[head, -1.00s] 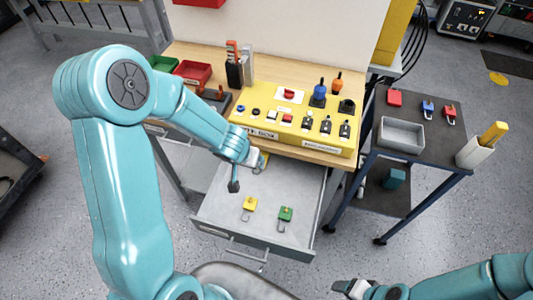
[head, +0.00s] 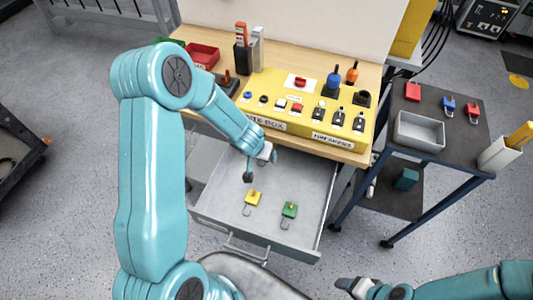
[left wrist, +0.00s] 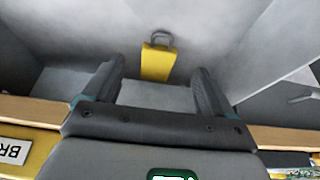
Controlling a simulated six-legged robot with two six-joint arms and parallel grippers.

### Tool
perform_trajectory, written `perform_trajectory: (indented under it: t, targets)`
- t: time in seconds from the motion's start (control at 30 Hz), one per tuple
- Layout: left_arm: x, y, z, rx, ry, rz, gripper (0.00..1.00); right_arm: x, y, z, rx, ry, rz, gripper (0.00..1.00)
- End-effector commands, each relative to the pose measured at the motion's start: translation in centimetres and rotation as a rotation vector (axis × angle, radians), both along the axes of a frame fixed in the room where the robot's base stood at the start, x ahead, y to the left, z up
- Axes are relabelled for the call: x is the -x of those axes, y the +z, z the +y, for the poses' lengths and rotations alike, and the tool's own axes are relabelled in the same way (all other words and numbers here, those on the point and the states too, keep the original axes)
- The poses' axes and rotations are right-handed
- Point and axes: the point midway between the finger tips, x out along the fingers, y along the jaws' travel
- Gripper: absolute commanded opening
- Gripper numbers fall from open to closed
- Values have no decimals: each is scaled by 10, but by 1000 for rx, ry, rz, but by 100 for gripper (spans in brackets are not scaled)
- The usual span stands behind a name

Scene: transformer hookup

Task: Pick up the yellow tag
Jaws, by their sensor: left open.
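The yellow tag (head: 253,197), with a grey hook, lies in the open grey drawer (head: 214,205). In the left wrist view the yellow tag (left wrist: 157,62) shows between and beyond my fingers, its hook pointing away. My left gripper (head: 257,168) is over the drawer, just behind the tag in the head view. In the left wrist view my left gripper (left wrist: 159,68) is open and empty, its two dark fingers on either side of the tag. My right gripper (head: 346,285) is at the bottom of the head view, away from the drawer; its jaws are too small to read.
A green tag (head: 289,210) lies in the drawer to the right of the yellow one. The yellow control box (head: 280,122) and the wooden bench edge (head: 330,155) stand behind the drawer. A dark cart (head: 440,140) with a grey tray (head: 418,131) is at right.

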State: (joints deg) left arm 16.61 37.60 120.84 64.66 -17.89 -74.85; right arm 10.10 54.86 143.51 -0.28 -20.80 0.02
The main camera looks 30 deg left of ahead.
Motion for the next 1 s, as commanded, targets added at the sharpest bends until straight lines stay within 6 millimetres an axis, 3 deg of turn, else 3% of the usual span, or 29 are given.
perform_trajectory:
  t: [0.3,0.57,0.6,0.77,0.8,1.0]
  targets:
    - [-19,-44,4,1,0,2,85,0,-19,0,0,0,0,68]
    - [-22,-46,4,0,0,1,85,0,-19,0,0,0,0,68]
    - [-22,-46,4,0,0,1,82,0,-19,0,0,0,0,68]
    - [-21,-46,4,0,0,1,30,0,-19,0,0,0,0,68]
    - [-22,-46,4,0,0,1,25,0,-19,0,0,0,0,68]
    - [-21,-46,4,0,0,1,25,0,-19,0,0,0,0,68]
